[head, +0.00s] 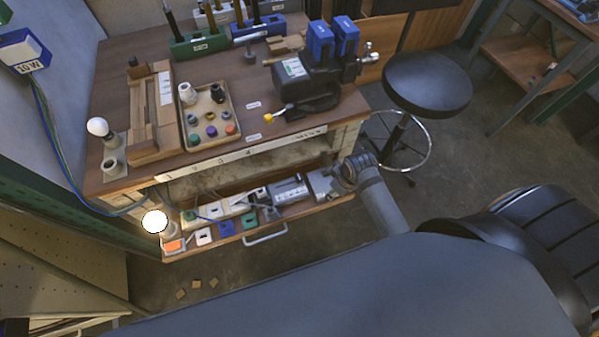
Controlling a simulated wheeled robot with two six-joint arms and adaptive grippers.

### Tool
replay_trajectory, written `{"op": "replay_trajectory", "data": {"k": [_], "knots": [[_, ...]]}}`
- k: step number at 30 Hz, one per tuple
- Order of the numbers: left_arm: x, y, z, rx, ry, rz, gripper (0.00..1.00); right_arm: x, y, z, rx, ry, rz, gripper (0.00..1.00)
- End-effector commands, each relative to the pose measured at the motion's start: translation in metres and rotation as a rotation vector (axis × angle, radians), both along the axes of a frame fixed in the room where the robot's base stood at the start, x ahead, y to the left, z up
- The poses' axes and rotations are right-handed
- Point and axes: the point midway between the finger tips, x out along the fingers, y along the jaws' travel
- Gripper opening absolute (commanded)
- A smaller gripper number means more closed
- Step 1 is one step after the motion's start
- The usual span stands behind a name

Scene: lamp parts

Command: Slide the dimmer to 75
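A pulled-out drawer (205,245) under the bench holds small lamp parts. A long pale part (228,208) lies toward its back; it may be the dimmer, but its slider and scale are too small to read. A lit round bulb (154,222) glows at the drawer's left end. My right gripper (268,203) reaches in from the right, low over the drawer, at the right end of the pale part. Its fingertips are dark and small, so I cannot tell if they touch the part or are open. My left gripper is not in view.
Orange (173,246), white, blue and green pieces line the drawer's front, above its handle (265,236). The bench top above carries a parts tray (233,132), a wooden fixture (150,115) and a black machine (315,80). A stool (427,84) stands right.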

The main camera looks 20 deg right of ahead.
Motion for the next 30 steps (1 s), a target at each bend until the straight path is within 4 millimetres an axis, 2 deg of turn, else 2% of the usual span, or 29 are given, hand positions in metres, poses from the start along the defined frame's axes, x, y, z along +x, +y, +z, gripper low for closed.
{"op": "replay_trajectory", "data": {"k": [1, 5, 9, 12, 16, 20, 23, 30], "knots": [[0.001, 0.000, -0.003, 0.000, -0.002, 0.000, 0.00, 0.013, 0.004, 0.004, 0.012, 0.003, 0.081, 0.47], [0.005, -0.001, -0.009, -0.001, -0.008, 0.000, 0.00, 0.042, 0.021, 0.023, 0.067, 0.015, 0.377, 0.47], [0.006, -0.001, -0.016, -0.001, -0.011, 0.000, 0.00, 0.072, 0.040, 0.055, 0.135, -0.011, 0.755, 0.47], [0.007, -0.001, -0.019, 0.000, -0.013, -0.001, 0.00, 0.085, 0.049, 0.078, 0.177, -0.044, 0.986, 0.47], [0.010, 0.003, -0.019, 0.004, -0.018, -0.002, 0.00, 0.091, 0.054, 0.093, 0.201, -0.069, 1.133, 0.47], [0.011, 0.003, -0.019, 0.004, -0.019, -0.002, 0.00, 0.091, 0.055, 0.094, 0.206, -0.073, 1.152, 0.47], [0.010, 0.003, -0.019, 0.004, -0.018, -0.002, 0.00, 0.090, 0.059, 0.086, 0.206, -0.073, 1.149, 0.47], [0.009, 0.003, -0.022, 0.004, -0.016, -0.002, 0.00, 0.089, 0.078, 0.039, 0.207, -0.071, 1.147, 0.47]]}}
